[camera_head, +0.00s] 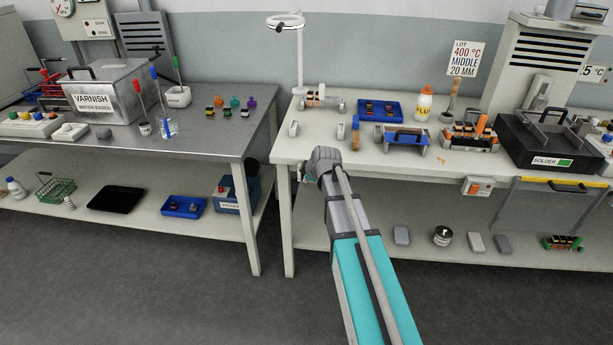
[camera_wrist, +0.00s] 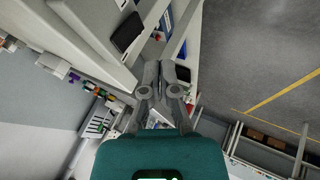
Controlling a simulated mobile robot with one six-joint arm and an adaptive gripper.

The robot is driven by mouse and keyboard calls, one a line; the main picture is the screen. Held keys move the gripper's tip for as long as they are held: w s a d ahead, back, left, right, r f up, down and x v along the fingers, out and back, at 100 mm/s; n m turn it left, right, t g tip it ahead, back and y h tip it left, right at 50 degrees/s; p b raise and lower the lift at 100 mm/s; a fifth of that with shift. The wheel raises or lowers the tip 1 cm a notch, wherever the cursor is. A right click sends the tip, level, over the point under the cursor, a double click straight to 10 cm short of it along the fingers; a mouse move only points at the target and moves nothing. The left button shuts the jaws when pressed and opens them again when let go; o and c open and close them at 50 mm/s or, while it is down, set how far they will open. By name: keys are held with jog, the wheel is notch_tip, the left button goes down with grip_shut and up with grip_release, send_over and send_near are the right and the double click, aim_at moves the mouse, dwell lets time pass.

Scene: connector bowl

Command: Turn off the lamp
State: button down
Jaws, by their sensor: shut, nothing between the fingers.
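The lamp (camera_head: 299,58) has a thin white post and a ring-shaped head (camera_head: 286,22). It stands upright at the back left of the right-hand bench, and I cannot tell whether it is lit. My arm reaches up from below to the front edge of that bench, to the front of the lamp and well below its head. My gripper is mostly hidden behind my wrist in the head view. In the wrist view my gripper (camera_wrist: 160,68) has its two grey fingers close together with nothing seen between them. I cannot make out the lamp in the wrist view.
The right bench (camera_head: 320,143) holds a blue tray (camera_head: 381,109), a flux bottle (camera_head: 424,104) and a black solder box (camera_head: 548,145). A small switch box (camera_head: 477,186) hangs on its front edge. The left bench (camera_head: 215,148) carries a varnish tank (camera_head: 108,93). Open floor lies in front.

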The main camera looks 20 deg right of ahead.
jog(key=p+v, duration=0.5)
jog(key=v, duration=0.2)
jog(key=shift+r, duration=0.2)
jog(key=shift+w+d, duration=0.1)
jog(key=shift+f, duration=0.15)
jog(key=shift+s+f+g, duration=0.25)
jog(key=shift+f+g, duration=0.05)
jog(key=shift+f, duration=0.25)
jog(key=shift+f+b, duration=0.15)
jog(key=shift+b, duration=0.2)
jog(key=w+f+b, duration=0.8)
jog(key=w, duration=0.1)
jog(key=shift+f+b, duration=0.4)
dwell(0.7)
dwell(0.4)
